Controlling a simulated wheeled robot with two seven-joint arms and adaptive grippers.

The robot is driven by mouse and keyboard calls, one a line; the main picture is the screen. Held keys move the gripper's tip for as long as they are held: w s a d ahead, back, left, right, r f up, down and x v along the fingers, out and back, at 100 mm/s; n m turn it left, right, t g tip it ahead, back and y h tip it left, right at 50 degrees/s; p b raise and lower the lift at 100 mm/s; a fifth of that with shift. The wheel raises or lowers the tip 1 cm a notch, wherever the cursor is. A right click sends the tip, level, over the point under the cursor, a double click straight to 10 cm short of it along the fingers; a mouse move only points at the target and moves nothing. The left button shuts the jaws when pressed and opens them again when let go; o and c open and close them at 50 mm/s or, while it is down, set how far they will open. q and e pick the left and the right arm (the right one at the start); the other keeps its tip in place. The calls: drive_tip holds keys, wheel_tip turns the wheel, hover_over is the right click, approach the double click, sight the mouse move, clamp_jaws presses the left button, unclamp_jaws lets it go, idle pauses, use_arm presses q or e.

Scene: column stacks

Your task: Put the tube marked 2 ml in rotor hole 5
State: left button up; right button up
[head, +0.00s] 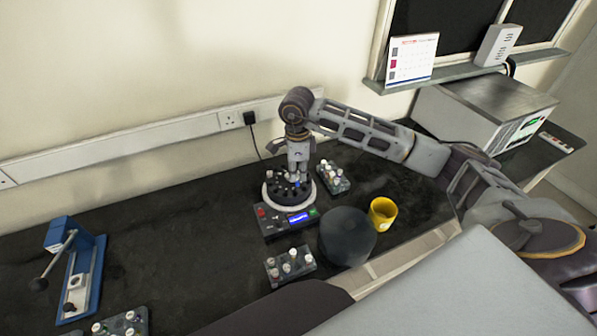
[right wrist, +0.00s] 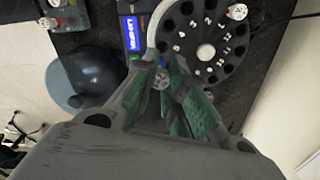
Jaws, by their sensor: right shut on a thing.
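The dark rotor (head: 285,194) sits in the white ring of a small centrifuge. In the right wrist view the rotor (right wrist: 190,42) shows round holes and white numbers, with a pale hub in the middle. My right gripper (head: 297,180) points down over the rotor's near right part. In the right wrist view its green-padded fingers (right wrist: 172,88) are shut on a small tube (right wrist: 163,79), beside the rotor's rim. The tube's marking cannot be read, and the fingers hide its lower part and the hole under it. My left gripper is not in view.
A white-capped tube (right wrist: 237,12) is at the rotor's far edge. A tube rack (head: 333,181) stands right of the centrifuge, another (head: 290,266) in front. A dark round lid (head: 347,238) and yellow mug (head: 383,211) stand near the front edge. A blue press-like stand (head: 92,270) is left.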

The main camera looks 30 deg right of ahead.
drive_tip(key=shift+w+a, duration=0.3)
drive_tip(key=shift+a, duration=0.05)
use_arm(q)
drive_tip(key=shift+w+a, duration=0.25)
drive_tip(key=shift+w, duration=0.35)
use_arm(e)
drive_tip(key=shift+n, duration=0.3)
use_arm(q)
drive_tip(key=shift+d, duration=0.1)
use_arm(e)
drive_tip(key=shift+d, duration=0.1)
drive_tip(key=shift+f, duration=0.15)
drive_tip(key=shift+f+b, duration=0.35)
drive_tip(key=shift+f, duration=0.25)
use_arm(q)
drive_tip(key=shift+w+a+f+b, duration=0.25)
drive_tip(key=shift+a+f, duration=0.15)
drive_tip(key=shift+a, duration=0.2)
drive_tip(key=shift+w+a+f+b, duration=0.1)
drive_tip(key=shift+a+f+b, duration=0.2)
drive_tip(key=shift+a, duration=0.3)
use_arm(e)
wheel_tip(320, 180, down, 2)
drive_tip(key=shift+f, duration=0.2)
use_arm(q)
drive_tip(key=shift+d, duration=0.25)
